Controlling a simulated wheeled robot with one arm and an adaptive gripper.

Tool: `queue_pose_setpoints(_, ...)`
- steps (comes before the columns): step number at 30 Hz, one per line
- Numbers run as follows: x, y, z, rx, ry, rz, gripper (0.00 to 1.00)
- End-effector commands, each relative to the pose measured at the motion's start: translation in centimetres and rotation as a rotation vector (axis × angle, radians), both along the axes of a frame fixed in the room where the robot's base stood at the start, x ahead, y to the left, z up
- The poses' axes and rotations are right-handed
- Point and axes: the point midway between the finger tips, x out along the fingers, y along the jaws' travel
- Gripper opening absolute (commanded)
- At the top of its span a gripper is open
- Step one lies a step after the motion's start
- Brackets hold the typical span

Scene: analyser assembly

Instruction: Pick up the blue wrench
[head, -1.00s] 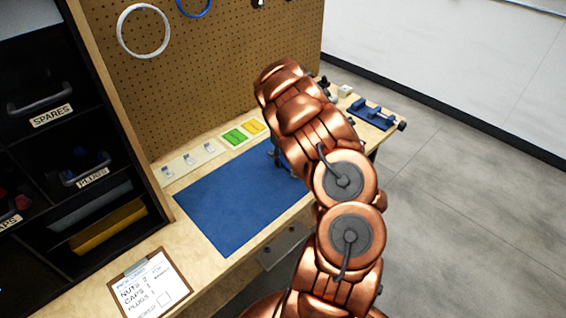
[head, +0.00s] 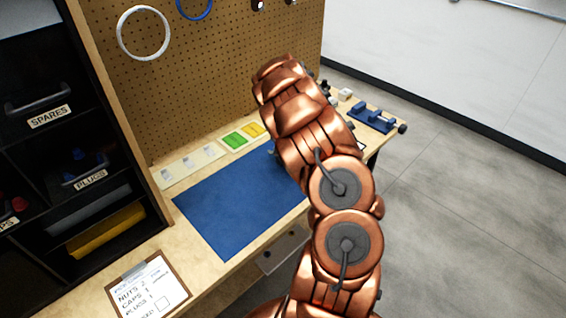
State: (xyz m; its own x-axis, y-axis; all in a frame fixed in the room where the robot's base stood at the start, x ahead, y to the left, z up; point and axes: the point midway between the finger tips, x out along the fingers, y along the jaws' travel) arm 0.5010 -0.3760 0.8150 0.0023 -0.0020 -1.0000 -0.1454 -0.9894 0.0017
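I cannot make out a blue wrench for certain in the head view. My copper arm covers the right part of the workbench and may hide it. Only a small dark part of my gripper (head: 275,154) seems to show at the arm's left edge, over the right side of the blue mat (head: 232,204). The arm hides the fingers, so I cannot see whether they are open or hold anything. A blue object (head: 371,117), perhaps a vise or fixture, sits at the bench's far right end.
A dark shelf (head: 150,190) with bins stands at left. A clipboard (head: 148,290) lies at the front left. Most of the mat is clear.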

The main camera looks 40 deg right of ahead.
Motion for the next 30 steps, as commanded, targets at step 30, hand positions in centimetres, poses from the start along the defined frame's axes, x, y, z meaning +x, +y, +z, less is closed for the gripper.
queue_pose_setpoints(30,-14.7,-4.0,2.6,0.002,0.003,-0.002,0.0)
